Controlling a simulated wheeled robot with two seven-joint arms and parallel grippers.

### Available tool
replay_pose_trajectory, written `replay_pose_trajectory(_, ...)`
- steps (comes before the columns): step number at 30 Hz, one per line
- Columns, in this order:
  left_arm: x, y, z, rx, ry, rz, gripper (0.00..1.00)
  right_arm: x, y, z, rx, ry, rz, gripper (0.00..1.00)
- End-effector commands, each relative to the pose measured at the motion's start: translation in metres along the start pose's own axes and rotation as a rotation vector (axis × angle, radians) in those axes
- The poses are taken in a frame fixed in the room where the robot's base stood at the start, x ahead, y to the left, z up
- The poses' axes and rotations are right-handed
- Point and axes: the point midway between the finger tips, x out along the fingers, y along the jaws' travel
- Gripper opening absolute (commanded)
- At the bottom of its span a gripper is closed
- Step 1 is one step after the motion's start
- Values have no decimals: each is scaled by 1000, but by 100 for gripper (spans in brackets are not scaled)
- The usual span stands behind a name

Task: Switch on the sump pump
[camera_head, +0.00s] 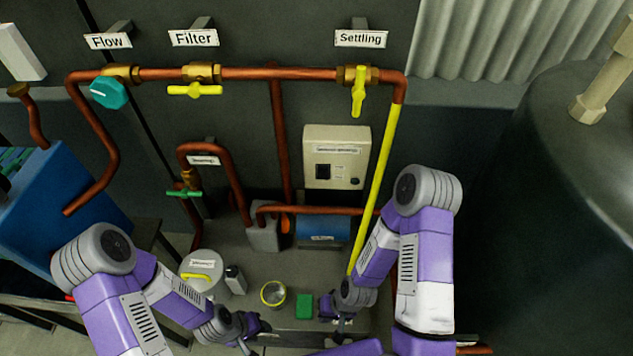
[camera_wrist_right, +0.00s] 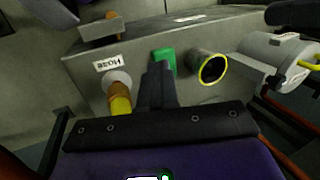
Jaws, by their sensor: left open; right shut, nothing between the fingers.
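A beige control box (camera_head: 350,140) is fixed to the dark back wall, with a label too small to read, a dark switch (camera_head: 323,172) and a round black knob or button (camera_head: 354,181). Below it a blue motor (camera_head: 322,231) sits beside a grey pump housing (camera_head: 263,237); I cannot tell whether it runs. My left gripper (camera_head: 254,335) is open and empty near the bench front. My right gripper (camera_head: 337,322) is low at the bench, well below the box; in the right wrist view its fingers (camera_wrist_right: 158,82) are together and empty.
Copper pipes with valves labelled Flow, Filter and Settling run above. A yellow pipe (camera_head: 377,185) slants down right of the box.

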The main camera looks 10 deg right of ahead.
Motion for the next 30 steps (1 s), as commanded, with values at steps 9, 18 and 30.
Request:
replay_pose_trajectory(9, -14, 5, 0, 0, 1, 0, 43, -14, -9, -33, -286, 204, 146, 0)
replay_pose_trajectory(18, -40, 15, 1, 0, 1, 0, 43, -109, -36, -115, -998, 647, 736, 0)
replay_pose_trajectory(30, -54, 20, 2, 0, 1, 0, 43, -231, -100, -140, -1434, 915, 1417, 0)
